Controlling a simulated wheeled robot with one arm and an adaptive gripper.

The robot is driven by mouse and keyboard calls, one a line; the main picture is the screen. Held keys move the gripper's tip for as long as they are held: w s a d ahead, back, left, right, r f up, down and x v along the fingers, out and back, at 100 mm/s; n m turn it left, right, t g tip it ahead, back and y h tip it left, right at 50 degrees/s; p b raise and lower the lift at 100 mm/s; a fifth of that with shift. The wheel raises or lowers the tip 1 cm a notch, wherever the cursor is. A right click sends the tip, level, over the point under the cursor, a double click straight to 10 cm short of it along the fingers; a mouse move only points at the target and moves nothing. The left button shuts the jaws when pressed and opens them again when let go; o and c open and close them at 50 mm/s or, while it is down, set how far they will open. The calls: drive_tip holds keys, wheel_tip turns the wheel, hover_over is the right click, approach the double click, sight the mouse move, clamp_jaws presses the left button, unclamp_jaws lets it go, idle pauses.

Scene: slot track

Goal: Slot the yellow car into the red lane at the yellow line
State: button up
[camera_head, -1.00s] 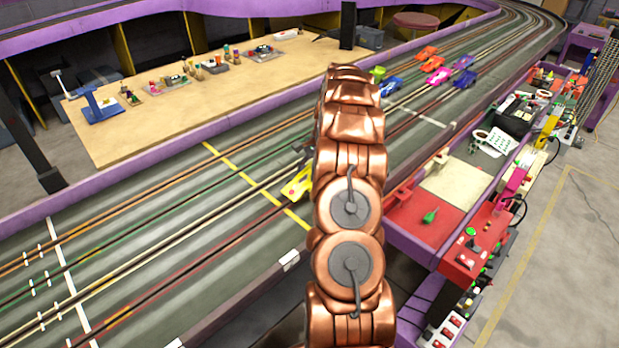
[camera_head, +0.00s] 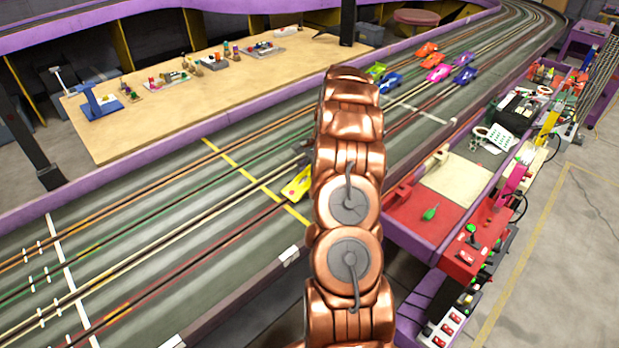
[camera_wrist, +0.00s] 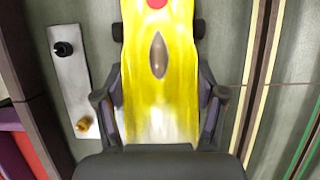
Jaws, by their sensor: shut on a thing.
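The yellow car (camera_head: 297,187) shows just left of my arm in the head view, at the yellow line (camera_head: 232,165) that crosses the lanes. My gripper's fingers (camera_wrist: 160,95) in the wrist view are shut on the sides of the yellow car (camera_wrist: 158,90), which has a red spot and a dark oval on top. In the head view my arm hides the gripper and part of the car.
Several other cars (camera_head: 437,72) stand farther up the track. A metal plate with a black and a brass knob (camera_wrist: 74,88) lies left of the car in the wrist view. A red-and-cream side table (camera_head: 425,212) stands right of my arm. The track left of the yellow line is clear.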

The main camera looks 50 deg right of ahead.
drive_tip(key=shift+f, duration=0.1)
drive_tip(key=o, duration=1.4)
drive_tip(key=shift+c, duration=0.2)
drive_tip(key=v, duration=0.9)
drive_tip(key=shift+v, duration=1.5)
drive_tip(key=shift+a, duration=0.15)
